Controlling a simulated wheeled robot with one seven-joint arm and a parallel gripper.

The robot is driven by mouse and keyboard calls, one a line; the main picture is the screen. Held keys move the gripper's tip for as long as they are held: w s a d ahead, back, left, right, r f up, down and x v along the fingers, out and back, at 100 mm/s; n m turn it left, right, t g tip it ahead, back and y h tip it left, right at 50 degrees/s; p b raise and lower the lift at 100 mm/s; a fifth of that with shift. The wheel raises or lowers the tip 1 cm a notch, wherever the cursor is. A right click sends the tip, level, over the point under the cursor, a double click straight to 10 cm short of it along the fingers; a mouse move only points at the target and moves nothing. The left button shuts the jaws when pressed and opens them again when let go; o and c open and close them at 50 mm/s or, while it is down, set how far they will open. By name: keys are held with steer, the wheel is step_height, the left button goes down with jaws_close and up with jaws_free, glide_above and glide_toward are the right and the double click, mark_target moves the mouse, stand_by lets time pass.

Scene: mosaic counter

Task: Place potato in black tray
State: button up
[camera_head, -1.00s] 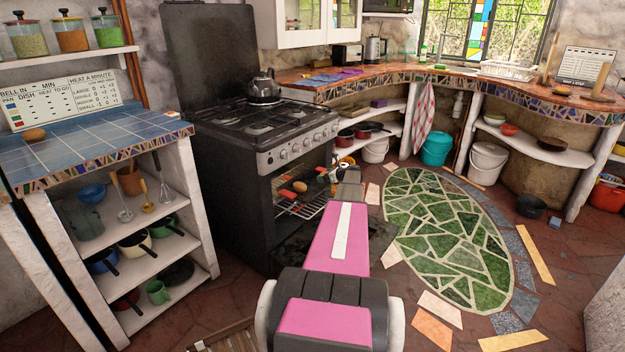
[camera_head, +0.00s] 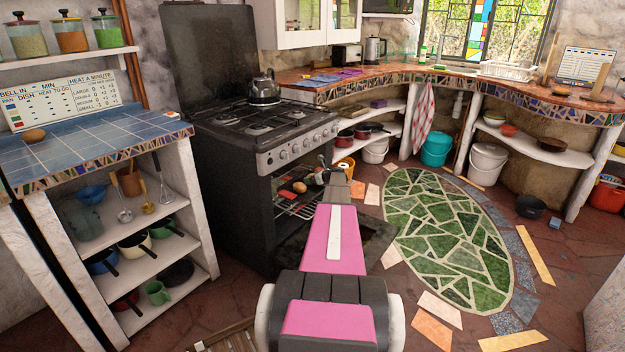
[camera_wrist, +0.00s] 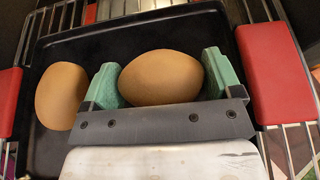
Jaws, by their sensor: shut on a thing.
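In the wrist view, my gripper (camera_wrist: 161,82) has its green fingertips on both sides of a brown potato (camera_wrist: 161,77) and is shut on it. The held potato is over the inside of the black tray (camera_wrist: 130,45); whether it touches the tray floor I cannot tell. A second brown potato (camera_wrist: 61,95) lies in the tray to the left of my gripper. In the head view, a potato (camera_head: 299,187) shows inside the open oven, and my arm reaches toward it. My fingertips are hard to make out there.
The tray rests on a wire rack in the oven (camera_head: 285,130). Red blocks stand at its left (camera_wrist: 8,100) and right (camera_wrist: 274,72). A brown oval thing (camera_head: 34,135) lies on the blue tiled counter (camera_head: 80,145). The green mosaic floor patch (camera_head: 450,235) is clear.

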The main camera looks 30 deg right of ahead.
steer(key=o, duration=0.8)
steer(key=shift+f, duration=0.15)
